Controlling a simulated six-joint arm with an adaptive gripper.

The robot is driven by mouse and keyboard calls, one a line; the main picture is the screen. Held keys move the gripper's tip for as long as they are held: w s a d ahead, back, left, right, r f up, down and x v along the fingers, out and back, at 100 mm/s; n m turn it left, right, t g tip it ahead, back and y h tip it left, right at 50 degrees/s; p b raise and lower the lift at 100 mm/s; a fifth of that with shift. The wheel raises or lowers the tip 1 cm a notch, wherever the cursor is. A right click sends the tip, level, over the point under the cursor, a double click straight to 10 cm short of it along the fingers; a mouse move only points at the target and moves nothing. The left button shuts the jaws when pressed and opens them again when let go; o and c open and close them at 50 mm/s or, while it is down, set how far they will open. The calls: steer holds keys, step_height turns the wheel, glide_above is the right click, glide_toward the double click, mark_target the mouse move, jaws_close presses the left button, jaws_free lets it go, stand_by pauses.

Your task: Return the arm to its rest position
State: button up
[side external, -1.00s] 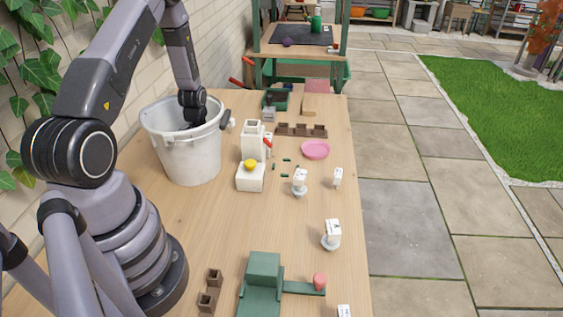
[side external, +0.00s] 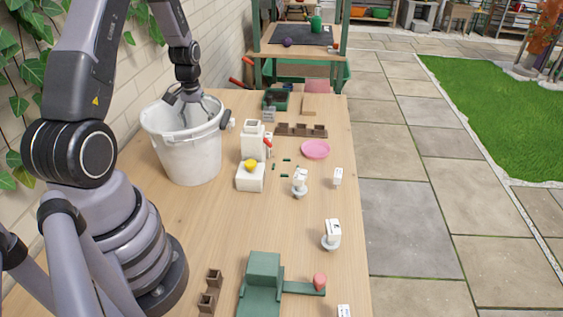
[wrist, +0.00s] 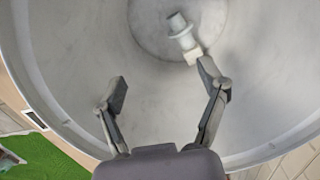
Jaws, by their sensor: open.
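My gripper (side external: 193,104) is at the mouth of the white bucket (side external: 190,158), with the wrist above the rim. In the wrist view my gripper (wrist: 163,82) has its two fingers spread wide with nothing between them. The bucket's grey-white inner wall (wrist: 262,75) fills most of that view. A small white item with a round flange (wrist: 181,30) lies at the bottom of the bucket, beyond the right fingertip and apart from the fingers as far as I can tell. The fingertips are partly hidden by the bucket rim in the side view.
The bucket stands against the brick wall (side external: 222,50). To its right are a white block stand with a yellow knob (side external: 250,166), a pink dish (side external: 315,149), brown pots (side external: 300,130) and small white-labelled items (side external: 332,233). A green fixture (side external: 262,285) is in front.

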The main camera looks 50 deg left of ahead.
steer(key=shift+r, duration=0.35)
steer(key=d+r+m+t+y, duration=0.1)
steer(key=d+r+m+t, duration=0.1)
steer(key=d+r, duration=0.55)
steer(key=d+r+m+t, duration=0.15)
steer(key=d+r, duration=0.25)
steer(key=r, duration=0.7)
steer(key=s+d+r+m+t, duration=0.1)
steer(key=s+d+r+m, duration=0.2)
steer(key=s+d+r, duration=0.3)
steer(key=d+r, duration=0.1)
steer(key=d, duration=0.2)
steer(key=shift+s+d, duration=0.15)
steer(key=shift+d, duration=0.1)
steer(key=s+d, duration=0.1)
steer(key=s, duration=0.1)
steer(key=s+d+r+m, duration=0.1)
steer(key=s, duration=0.1)
steer(key=s+d+m+t+h, duration=0.1)
steer(key=s+d, duration=0.1)
steer(key=s, duration=0.1)
steer(key=shift+s+r+m, duration=0.1)
steer(key=shift+r+m, duration=0.15)
steer(key=shift+c, duration=0.8)
steer(key=shift+s, duration=0.15)
steer(key=shift+c, duration=0.7)
